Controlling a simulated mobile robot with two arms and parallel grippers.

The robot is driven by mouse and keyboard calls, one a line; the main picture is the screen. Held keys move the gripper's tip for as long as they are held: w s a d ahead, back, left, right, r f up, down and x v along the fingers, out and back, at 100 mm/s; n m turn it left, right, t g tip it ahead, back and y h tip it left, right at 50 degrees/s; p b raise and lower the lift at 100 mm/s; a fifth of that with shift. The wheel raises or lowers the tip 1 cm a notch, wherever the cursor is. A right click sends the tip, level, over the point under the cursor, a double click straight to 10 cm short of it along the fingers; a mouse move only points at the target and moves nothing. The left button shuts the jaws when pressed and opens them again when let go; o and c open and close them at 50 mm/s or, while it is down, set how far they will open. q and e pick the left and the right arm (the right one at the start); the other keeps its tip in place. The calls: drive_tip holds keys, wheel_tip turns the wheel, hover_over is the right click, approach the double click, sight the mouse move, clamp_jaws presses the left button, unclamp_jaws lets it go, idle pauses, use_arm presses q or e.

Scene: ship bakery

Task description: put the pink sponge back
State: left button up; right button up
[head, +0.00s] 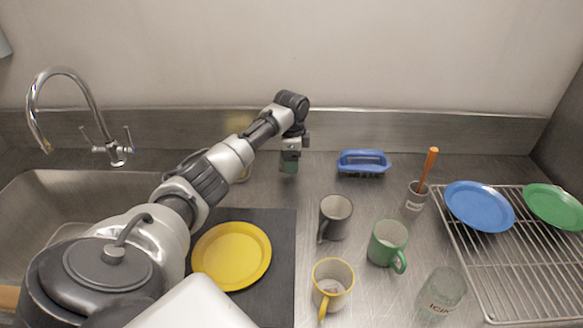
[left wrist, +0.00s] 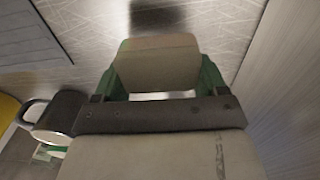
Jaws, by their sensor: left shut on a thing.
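My left gripper (head: 290,165) hangs pointing down over the steel counter near the back wall, left of the blue scrubbing brush. In the left wrist view its green fingers (left wrist: 158,80) are shut on a pale block, taken as the pink sponge (left wrist: 158,62). The block looks beige-pink in this light and spans the gap between the fingers. In the head view the fingers hide most of it, and I cannot tell whether it touches the counter. My right gripper is in neither view.
A blue brush (head: 363,162) lies right of the gripper. A yellow plate (head: 232,255) lies on a dark mat.

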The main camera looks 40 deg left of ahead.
sight(291, 176)
use_arm(q)
wheel_tip(291, 176, down, 4)
drive_tip(key=shift+r+p, duration=0.25)
drive_tip(key=shift+p, duration=0.1)
drive_tip(key=shift+f, duration=0.15)
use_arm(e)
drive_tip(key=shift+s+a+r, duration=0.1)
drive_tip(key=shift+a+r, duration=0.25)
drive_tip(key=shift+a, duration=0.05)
use_arm(q)
drive_tip(key=shift+f, duration=0.15)
drive_tip(key=o, duration=0.8)
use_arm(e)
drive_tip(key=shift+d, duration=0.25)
